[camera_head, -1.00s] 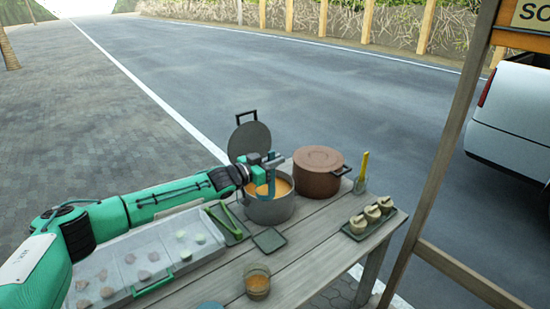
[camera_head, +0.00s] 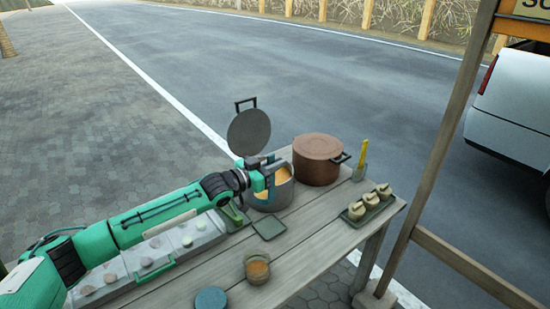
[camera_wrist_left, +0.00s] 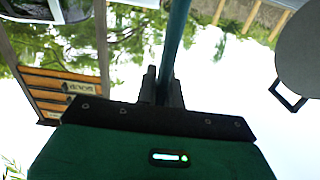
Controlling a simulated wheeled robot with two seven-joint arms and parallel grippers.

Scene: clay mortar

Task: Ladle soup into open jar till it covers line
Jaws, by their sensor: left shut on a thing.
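The open jar (camera_head: 257,272) is clear glass with orange content and stands near the table's front. Its line is too small to make out. A grey pot (camera_head: 279,199) holds orange soup (camera_head: 284,175), its grey lid (camera_head: 249,132) raised behind it. My left gripper (camera_head: 267,174) is over the pot's left side, shut on the blue ladle (camera_head: 269,184). The ladle's handle also shows between the fingers in the left wrist view (camera_wrist_left: 177,38). Its bowl is hidden. My right gripper is not in view.
A brown lidded pot (camera_head: 317,160) stands right of the soup pot. A tray (camera_head: 386,211) of small lidded jars sits at the right edge. A dark square mat (camera_head: 269,228) and a blue disc (camera_head: 211,299) lie near the jar. Compartments with lumps (camera_head: 160,247) are at left.

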